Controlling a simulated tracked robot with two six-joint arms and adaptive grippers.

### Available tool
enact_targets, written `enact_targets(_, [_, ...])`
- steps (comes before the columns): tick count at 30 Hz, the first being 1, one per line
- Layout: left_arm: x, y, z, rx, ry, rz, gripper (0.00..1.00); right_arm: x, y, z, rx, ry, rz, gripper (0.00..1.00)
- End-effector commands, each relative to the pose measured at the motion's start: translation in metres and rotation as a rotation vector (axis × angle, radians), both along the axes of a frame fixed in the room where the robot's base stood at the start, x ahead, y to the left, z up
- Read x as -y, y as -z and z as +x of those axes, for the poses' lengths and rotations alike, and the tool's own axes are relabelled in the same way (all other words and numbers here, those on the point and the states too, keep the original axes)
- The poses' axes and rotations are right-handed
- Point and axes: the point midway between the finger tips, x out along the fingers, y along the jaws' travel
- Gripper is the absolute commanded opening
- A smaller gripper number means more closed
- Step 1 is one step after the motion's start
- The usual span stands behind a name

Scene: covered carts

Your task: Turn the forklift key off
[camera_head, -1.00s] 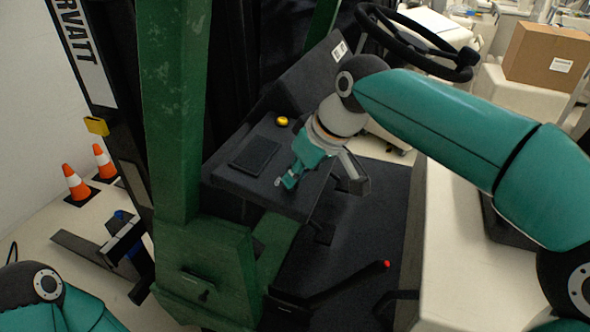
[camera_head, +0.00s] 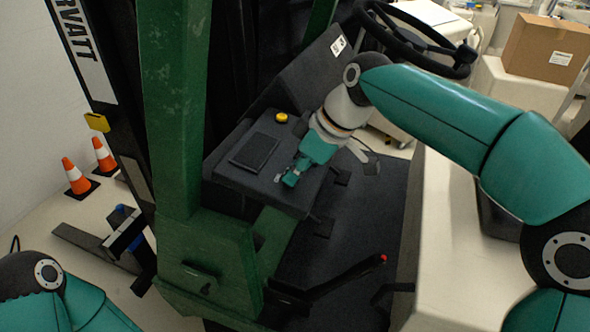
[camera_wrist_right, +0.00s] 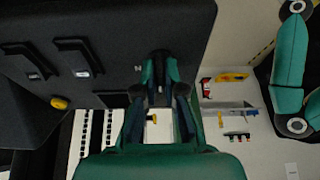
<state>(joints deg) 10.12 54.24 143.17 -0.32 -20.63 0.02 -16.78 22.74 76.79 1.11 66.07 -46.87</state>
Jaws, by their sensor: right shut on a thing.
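The forklift's dark dash panel (camera_head: 275,135) is in the middle of the head view. My right gripper (camera_head: 290,180) reaches down to the panel's front edge, its fingers close together. A small pale bit (camera_head: 278,177) shows beside the fingertips. In the right wrist view my right gripper (camera_wrist_right: 160,78) is shut on a small dark thing at the panel's edge, which I take to be the forklift key. The fingers mostly cover it, so its angle cannot be read. Of my left arm only a link shows at the lower left; its gripper is out of view.
The steering wheel (camera_head: 420,40) is above right, the green post (camera_head: 175,100) left. A red-tipped lever (camera_head: 350,278) is below. Orange cones (camera_head: 75,175) stand far left.

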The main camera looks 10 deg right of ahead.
Motion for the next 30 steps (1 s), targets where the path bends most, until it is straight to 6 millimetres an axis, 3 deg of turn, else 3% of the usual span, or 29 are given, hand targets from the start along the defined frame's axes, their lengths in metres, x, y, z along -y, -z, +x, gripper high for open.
enact_targets(5, [0.000,0.000,0.000,0.000,0.000,0.000,0.40,0.001,-0.002,0.001,0.007,0.002,-0.002,0.00])
enact_targets(6, [0.000,0.000,0.000,0.000,0.000,0.000,0.40,0.001,-0.002,0.001,0.007,0.002,-0.002,0.12])
enact_targets(10, [0.000,0.000,0.000,0.000,0.000,0.000,0.40,0.001,-0.001,0.001,0.006,0.002,-0.001,0.33])
enact_targets(22, [0.000,-0.001,0.000,0.000,0.000,0.000,0.40,0.002,-0.005,0.000,0.004,0.002,0.000,0.33])
enact_targets(30, [0.000,-0.001,0.000,0.000,0.000,0.000,0.40,0.019,-0.040,-0.009,0.007,0.003,0.001,0.33])
